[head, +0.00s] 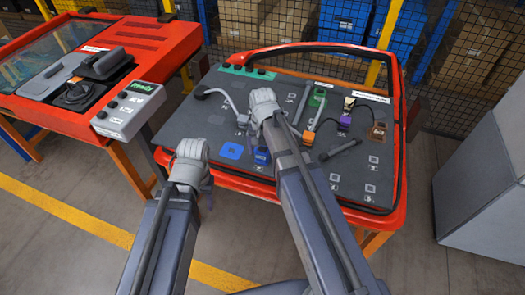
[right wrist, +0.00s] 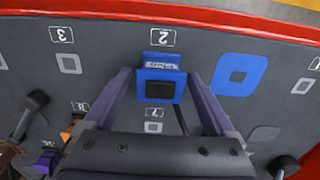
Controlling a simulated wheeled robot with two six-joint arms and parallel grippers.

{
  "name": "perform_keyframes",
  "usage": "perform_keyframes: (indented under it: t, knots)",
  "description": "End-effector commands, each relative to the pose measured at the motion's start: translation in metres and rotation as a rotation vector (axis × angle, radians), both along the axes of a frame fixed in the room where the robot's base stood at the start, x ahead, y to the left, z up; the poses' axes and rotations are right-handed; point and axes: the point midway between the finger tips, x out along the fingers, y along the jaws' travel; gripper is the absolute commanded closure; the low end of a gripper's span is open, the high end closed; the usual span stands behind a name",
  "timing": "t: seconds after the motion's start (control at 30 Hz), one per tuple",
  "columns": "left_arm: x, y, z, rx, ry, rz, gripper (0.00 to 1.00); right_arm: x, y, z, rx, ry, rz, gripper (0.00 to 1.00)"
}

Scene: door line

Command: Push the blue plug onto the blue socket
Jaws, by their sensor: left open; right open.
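In the right wrist view a blue connector (right wrist: 160,87) with a black centre sits at the mark 2, against a blue part with a white label (right wrist: 162,65). I cannot tell for sure which is the blue plug and which the blue socket. The blue connector also shows in the head view (head: 261,156), beside my right arm. My right gripper (right wrist: 158,80) is open, one finger on each side of the connector, with visible gaps. Its fingertips are hidden in the head view. My left gripper (head: 206,188) is open at the board's near left edge.
The grey board (head: 200,122) lies in a red door frame (head: 402,150). A flat blue square (head: 231,151) lies left of the connector. Orange (head: 307,138), purple (head: 345,121) and green (head: 319,98) connectors stand to the right. A red bench (head: 150,45) is at the left.

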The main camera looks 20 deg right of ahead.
Motion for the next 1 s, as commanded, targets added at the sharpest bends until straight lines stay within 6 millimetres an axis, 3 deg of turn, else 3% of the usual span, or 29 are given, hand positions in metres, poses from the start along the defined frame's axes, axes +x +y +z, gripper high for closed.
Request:
perform_keyframes:
  t: [0.33, 1.0]
  knots:
    - [0.0, 0.0, -0.0032, 0.0, 0.0, 0.0, 0.5, 0.0, 0.0, -0.0032, 0.0, 0.0, 0.0, 0.12]
    - [0.0, 0.0, -0.0033, 0.0, 0.0, 0.0, 0.5, 0.0, 0.0, -0.0033, 0.0, 0.0, 0.0, 0.88]
